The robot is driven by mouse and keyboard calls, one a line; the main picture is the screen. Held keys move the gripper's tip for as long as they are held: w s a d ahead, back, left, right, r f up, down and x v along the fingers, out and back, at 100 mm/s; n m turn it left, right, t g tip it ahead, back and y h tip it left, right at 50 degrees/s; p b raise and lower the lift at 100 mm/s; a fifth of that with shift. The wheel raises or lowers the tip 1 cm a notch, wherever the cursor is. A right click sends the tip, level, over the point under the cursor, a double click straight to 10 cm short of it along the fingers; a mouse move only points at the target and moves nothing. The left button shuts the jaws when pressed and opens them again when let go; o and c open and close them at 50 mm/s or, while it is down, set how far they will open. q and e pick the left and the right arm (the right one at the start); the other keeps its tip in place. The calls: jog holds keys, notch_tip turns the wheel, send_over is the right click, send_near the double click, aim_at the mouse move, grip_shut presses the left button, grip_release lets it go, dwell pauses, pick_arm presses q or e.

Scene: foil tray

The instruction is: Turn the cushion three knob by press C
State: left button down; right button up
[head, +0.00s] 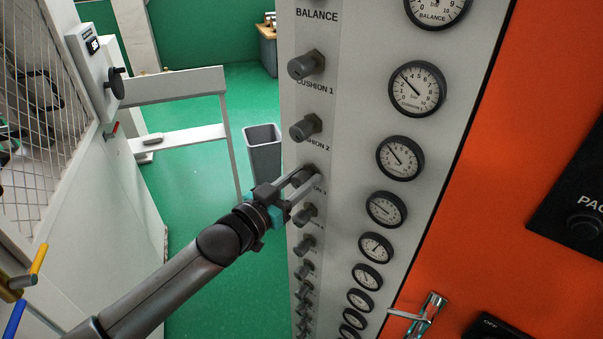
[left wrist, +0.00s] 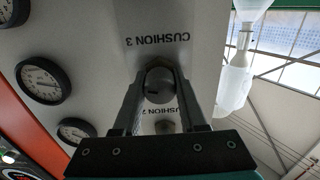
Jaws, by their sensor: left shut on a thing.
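The cushion three knob (head: 307,173) is a small grey knob on the pale press panel (head: 345,70), in a column of similar knobs. In the left wrist view the same knob (left wrist: 158,87) appears upside down beside the label CUSHION 3 (left wrist: 158,40). My left gripper (head: 301,182) is shut on this knob, with one finger on each side of it. In the left wrist view the gripper fingers (left wrist: 157,92) frame the knob and partly hide its sides. The gauge level with it (head: 386,209) has a white face and black rim. My right gripper is not in view.
Knobs for cushion 1 (head: 306,65) and cushion 2 (head: 306,127) stick out above the held one, and several more stand below. A chrome handle (head: 430,310) juts from the orange side at lower right. A grey bin (head: 264,152) stands on open green floor behind.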

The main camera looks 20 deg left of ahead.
pick_arm(q)
jog(key=shift+m+p, duration=0.35)
jog(key=shift+m, duration=0.75)
jog(key=shift+c, duration=2.3)
grip_release()
jog(key=shift+s, duration=0.1)
jog(key=b+v, duration=0.1)
jog(key=v, duration=1.4)
